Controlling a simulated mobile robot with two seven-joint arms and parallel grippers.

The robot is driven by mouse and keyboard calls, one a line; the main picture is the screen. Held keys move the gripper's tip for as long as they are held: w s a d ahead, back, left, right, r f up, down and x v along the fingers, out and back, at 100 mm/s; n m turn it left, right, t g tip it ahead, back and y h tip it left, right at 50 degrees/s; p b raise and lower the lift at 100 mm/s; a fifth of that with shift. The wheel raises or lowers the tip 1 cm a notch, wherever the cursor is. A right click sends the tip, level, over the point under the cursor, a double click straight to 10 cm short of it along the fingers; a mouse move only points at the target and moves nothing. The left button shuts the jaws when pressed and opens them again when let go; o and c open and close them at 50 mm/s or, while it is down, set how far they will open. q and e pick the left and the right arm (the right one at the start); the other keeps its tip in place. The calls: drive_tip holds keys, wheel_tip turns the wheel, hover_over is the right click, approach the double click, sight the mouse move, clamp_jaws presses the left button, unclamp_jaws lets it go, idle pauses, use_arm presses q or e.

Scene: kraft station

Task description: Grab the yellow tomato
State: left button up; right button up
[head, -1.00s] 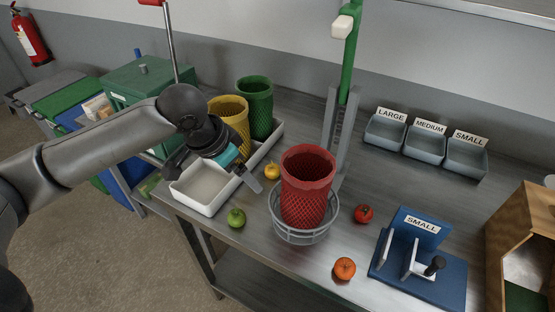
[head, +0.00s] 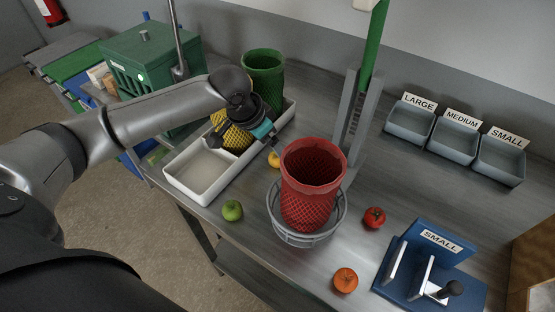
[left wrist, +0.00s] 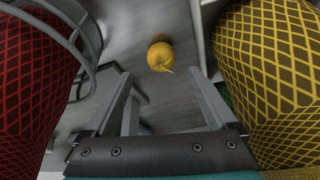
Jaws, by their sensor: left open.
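The yellow tomato (head: 274,159) lies on the metal table between the white tray and the wire basket, partly hidden by my left gripper in the head view. In the left wrist view the yellow tomato (left wrist: 160,56) shows whole, with a small stem, ahead of the fingertips and roughly centred between them. My left gripper (left wrist: 164,88) is open and empty, its two fingers apart and pointing toward the tomato. In the head view my left gripper (head: 273,146) is just above and behind the tomato. My right gripper is not in view.
A red mesh bin (head: 312,190) in a wire basket (head: 322,237) stands close right of the tomato. A yellow mesh bin (head: 236,138) and white tray (head: 171,175) are at left. A green tomato (head: 232,211), red tomato (head: 374,217) and orange tomato (head: 345,280) lie on the table.

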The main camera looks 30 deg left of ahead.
sight(275, 156)
use_arm(q)
drive_tip(key=b+x, duration=0.1)
drive_tip(key=x, duration=0.4)
drive_tip(key=shift+a+f, duration=0.15)
drive_tip(key=shift+f, duration=0.3)
clamp_jaws()
idle(0.4)
